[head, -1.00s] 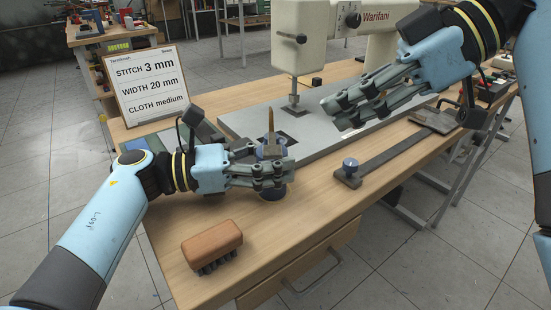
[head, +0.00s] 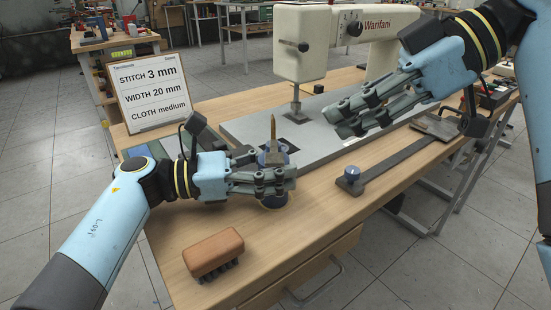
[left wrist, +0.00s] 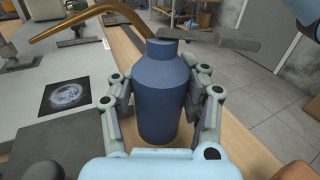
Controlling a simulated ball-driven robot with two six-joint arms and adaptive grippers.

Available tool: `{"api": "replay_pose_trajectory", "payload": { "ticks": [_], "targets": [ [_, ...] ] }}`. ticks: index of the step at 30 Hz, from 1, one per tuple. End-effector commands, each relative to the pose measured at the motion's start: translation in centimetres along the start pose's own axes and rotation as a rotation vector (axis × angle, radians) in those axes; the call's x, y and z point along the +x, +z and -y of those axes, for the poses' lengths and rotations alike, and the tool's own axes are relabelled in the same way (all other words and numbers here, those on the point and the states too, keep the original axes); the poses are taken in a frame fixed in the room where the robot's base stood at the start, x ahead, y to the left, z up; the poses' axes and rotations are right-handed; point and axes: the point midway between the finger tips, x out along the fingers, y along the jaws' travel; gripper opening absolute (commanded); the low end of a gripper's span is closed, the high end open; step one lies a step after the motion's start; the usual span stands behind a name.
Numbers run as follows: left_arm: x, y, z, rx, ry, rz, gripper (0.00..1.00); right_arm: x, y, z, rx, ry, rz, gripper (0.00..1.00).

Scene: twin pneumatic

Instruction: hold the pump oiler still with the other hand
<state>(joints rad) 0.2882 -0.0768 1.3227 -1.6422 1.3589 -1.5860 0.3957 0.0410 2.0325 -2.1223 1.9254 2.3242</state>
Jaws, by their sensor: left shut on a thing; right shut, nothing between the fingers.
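The pump oiler (left wrist: 160,95) has a dark blue body, a grey lever and a curved brass spout; it stands upright on the wooden table. In the head view its base (head: 274,201) shows below my fingers, and its spout (head: 273,127) points up. My left gripper (head: 284,181) is shut around the oiler's body, one finger on each side, as the left wrist view (left wrist: 163,98) shows. In the head view the fingers hide the middle of the body. My right gripper (head: 345,117) is shut and empty, above the grey machine bed, apart from the oiler.
The Warifani sewing machine (head: 310,45) stands on a grey bed (head: 320,150) behind the oiler. A brush (head: 212,252) lies at the front left, a sign (head: 150,91) stands at the back left.

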Motion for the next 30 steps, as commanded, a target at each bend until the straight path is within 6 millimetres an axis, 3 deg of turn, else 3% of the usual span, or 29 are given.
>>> {"api": "replay_pose_trajectory", "payload": {
  "ticks": [7,11,15,21,30],
  "targets": [
    [0.0,-0.1,0.0,-0.001,0.0,-0.002,0.0,0.1,-0.8,0.0,-0.037,-0.008,-0.045,0.0],
    [0.0,-0.1,0.0,-0.001,0.0,-0.001,0.0,-0.1,-2.0,0.3,-0.095,-0.066,-0.175,0.0],
    [0.0,-0.1,0.0,-0.001,0.0,-0.001,0.0,-1.5,-2.3,0.2,-0.123,-0.129,-0.333,0.0],
    [0.0,-0.1,0.0,-0.001,0.0,-0.001,0.0,-4.0,-1.0,-0.5,-0.09,-0.17,-0.443,0.0],
    [0.0,-0.1,0.0,-0.001,0.0,-0.001,0.0,-4.3,-0.3,-0.6,-0.082,-0.169,-0.425,0.0]
  ]
}}
